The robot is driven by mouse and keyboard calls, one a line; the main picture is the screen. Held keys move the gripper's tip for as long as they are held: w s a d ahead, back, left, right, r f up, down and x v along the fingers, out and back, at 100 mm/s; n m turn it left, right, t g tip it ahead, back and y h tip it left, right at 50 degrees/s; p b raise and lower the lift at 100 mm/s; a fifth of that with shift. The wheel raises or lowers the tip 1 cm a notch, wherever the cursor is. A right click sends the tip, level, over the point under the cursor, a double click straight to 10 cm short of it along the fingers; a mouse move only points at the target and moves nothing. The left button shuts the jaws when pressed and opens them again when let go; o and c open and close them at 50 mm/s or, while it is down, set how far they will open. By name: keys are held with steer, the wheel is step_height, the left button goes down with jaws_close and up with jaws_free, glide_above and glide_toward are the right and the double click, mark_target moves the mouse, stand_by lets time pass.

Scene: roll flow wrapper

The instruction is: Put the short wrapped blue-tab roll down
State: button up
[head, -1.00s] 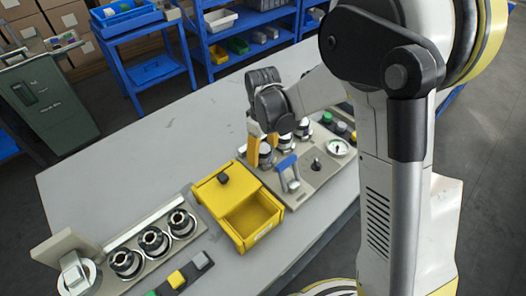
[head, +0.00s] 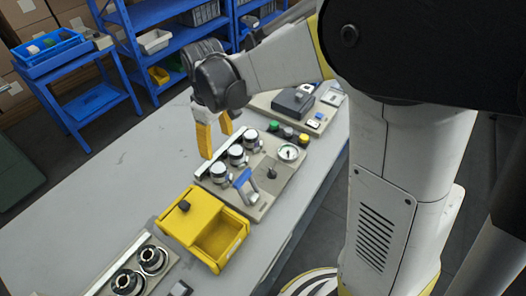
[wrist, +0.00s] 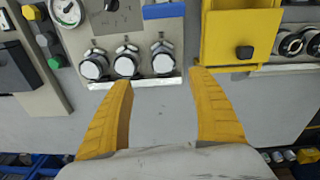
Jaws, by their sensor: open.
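Three white-topped cylinders stand in a row on a beige panel (head: 268,199): the near one (head: 219,172), the middle one (head: 236,155) and the far one (head: 251,139). They also show in the wrist view, left one (wrist: 94,65), middle one (wrist: 126,61) and right one (wrist: 163,57). I cannot make out a blue tab on any of them, so I cannot tell which is the short wrapped roll. My gripper (head: 216,142) has two yellow fingers, spread apart with nothing between them. In the wrist view the open fingers (wrist: 160,82) are beside the row, over bare table.
A yellow bin (head: 219,246) with a half lid stands beside the panel. The grey table (head: 100,200) is clear to the left.

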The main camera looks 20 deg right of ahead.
steer(key=s+d+r+m+t, duration=0.3)
steer(key=s+d+r+m, duration=0.1)
steer(key=s, duration=0.4)
steer(key=s+d+r+m+t, duration=0.3)
steer(key=s+d+r+m, duration=0.1)
steer(key=s, duration=0.5)
steer(key=shift+d+t, duration=0.3)
steer(key=shift+d, duration=0.6)
steer(key=shift+w+r, duration=0.1)
